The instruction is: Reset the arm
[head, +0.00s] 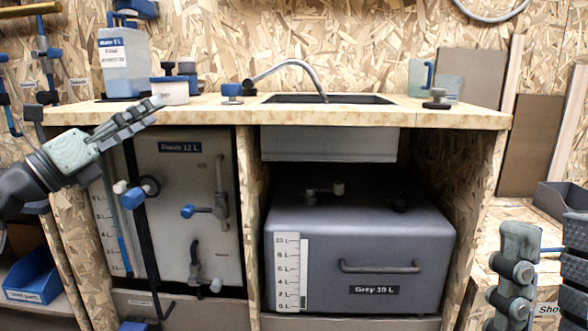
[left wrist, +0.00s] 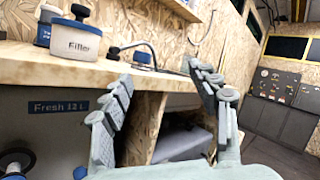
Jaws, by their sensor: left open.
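My left gripper (head: 150,108) reaches in from the left in the head view, in front of the counter's front edge, above the fresh-water tank. Its fingers look almost overlapped there. In the left wrist view, the two fingers (left wrist: 160,80) stand apart with nothing between them, so it is open and empty. My right gripper (head: 545,265) is at the lower right edge of the head view, partly cut off. Its two fingers point up with a gap between them and nothing held. The task names no other object.
The wooden counter (head: 440,117) carries a water canister (head: 124,65), a filter jar (head: 170,92) and a sink with a bent tap (head: 305,72). Below stand the fresh tank (head: 170,170) and the grey-water tank (head: 365,240). A blue bin (head: 32,278) is lower left.

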